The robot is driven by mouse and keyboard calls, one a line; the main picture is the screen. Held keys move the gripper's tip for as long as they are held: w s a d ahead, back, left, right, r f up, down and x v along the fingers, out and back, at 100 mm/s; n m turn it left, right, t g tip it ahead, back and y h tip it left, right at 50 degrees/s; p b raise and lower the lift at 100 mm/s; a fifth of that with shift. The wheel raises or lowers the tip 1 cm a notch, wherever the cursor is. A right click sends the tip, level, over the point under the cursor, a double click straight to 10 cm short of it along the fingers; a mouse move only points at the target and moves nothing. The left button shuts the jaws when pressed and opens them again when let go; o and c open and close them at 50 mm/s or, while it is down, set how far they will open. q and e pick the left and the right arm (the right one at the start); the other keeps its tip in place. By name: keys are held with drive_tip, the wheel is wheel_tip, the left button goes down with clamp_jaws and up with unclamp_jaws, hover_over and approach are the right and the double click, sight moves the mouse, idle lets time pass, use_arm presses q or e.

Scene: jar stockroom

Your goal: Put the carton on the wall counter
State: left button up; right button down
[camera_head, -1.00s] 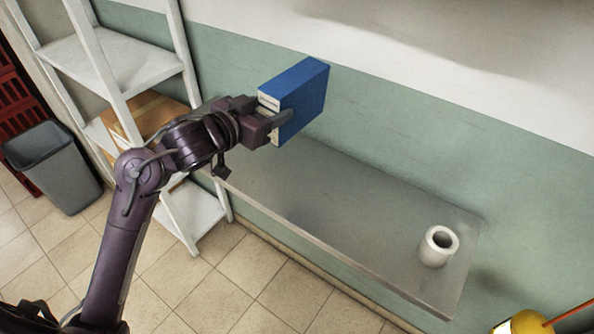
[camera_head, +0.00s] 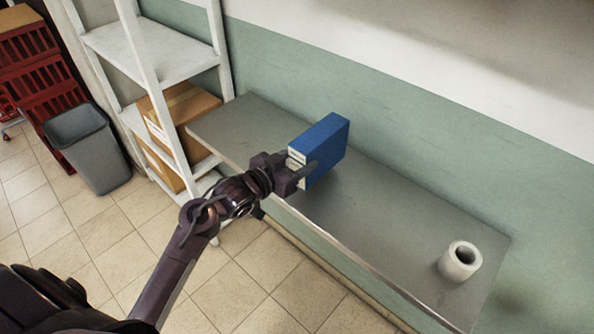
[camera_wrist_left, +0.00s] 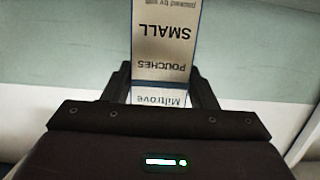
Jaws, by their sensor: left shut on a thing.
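The carton (camera_head: 322,148) is a blue box with a pale printed side, upright over the middle of the grey wall counter (camera_head: 391,222). My left gripper (camera_head: 303,174) is shut on its near lower part. I cannot tell whether the carton's base touches the counter or is just above it. In the left wrist view the carton's printed face (camera_wrist_left: 165,40) stands between the two fingers (camera_wrist_left: 163,88), with the words "SMALL" and "POUCHES" upside down. My right gripper is not in view.
A white roll (camera_head: 460,261) stands near the counter's right end. A white shelf unit (camera_head: 150,55) with brown boxes (camera_head: 180,112) is at the counter's left end. A grey bin (camera_head: 90,150) and red crates (camera_head: 45,75) are further left. The counter's left part is clear.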

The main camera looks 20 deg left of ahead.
use_arm(q)
wheel_tip(320, 180, down, 4)
drive_tip(key=shift+r, duration=0.25)
drive_tip(key=shift+f, duration=0.2)
drive_tip(key=shift+f, duration=0.15)
drive_tip(key=o, duration=1.2)
drive_tip(key=b+v, duration=0.2)
drive_tip(key=v, duration=1)
